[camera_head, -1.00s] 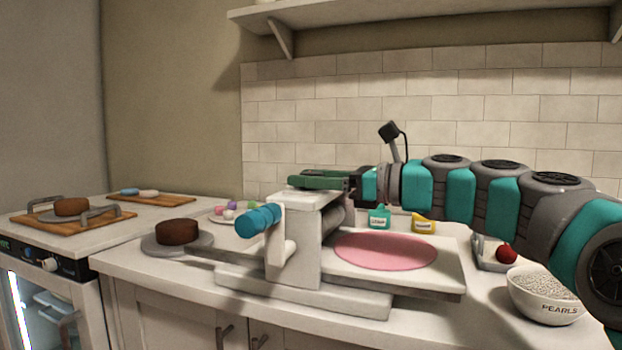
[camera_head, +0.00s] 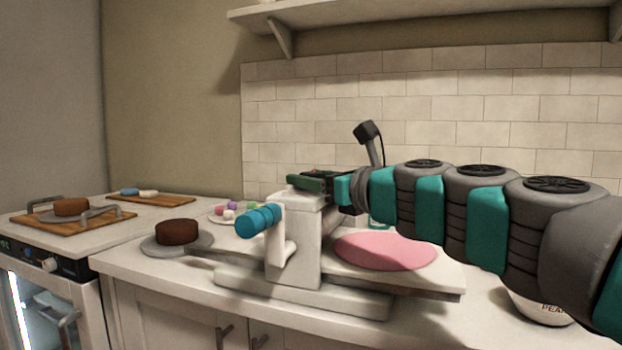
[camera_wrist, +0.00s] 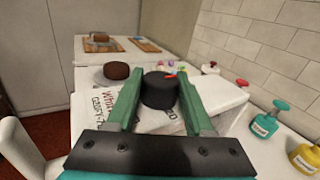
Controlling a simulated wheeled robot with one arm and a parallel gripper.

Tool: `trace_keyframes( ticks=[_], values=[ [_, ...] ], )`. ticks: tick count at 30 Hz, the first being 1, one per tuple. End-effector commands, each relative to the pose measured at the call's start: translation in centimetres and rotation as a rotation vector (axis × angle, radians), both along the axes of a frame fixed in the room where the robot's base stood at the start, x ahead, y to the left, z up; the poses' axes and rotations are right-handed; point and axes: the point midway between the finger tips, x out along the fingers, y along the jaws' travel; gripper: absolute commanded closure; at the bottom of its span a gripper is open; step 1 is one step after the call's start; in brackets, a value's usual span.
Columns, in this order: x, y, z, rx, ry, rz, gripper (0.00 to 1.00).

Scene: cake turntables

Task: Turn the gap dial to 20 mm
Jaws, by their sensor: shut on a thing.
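The gap dial (camera_wrist: 160,92) is a black round knob with a small red mark (camera_wrist: 170,74) near its far upper edge. It stands on top of the white sheeter (camera_head: 305,240), beside printed lettering that is partly hidden. My gripper (camera_wrist: 159,84) has its green fingers on both sides of the dial, shut on it. In the head view my gripper (camera_head: 308,182) is at the top of the sheeter's post, and its fingers hide the dial.
The sheeter has a blue-handled crank (camera_head: 258,221) on its front and a pink sheet (camera_head: 385,251) on its bed. A brown cake (camera_head: 177,231) stands at left. Teal (camera_wrist: 266,123) and yellow (camera_wrist: 306,158) bottles stand at right in the wrist view.

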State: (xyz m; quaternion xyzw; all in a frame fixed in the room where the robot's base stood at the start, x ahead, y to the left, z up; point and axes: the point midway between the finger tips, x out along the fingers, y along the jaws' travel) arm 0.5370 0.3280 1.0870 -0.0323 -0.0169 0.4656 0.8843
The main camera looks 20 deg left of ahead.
Motion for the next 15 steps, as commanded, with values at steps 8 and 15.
trace_keyframes(
  ticks=[8,15],
  values=[
    [0.03,-0.05,0.08,0.001,-0.001,-0.002,1.0],
    [0.02,-0.01,0.06,0.001,-0.001,-0.001,0.25]
  ],
)
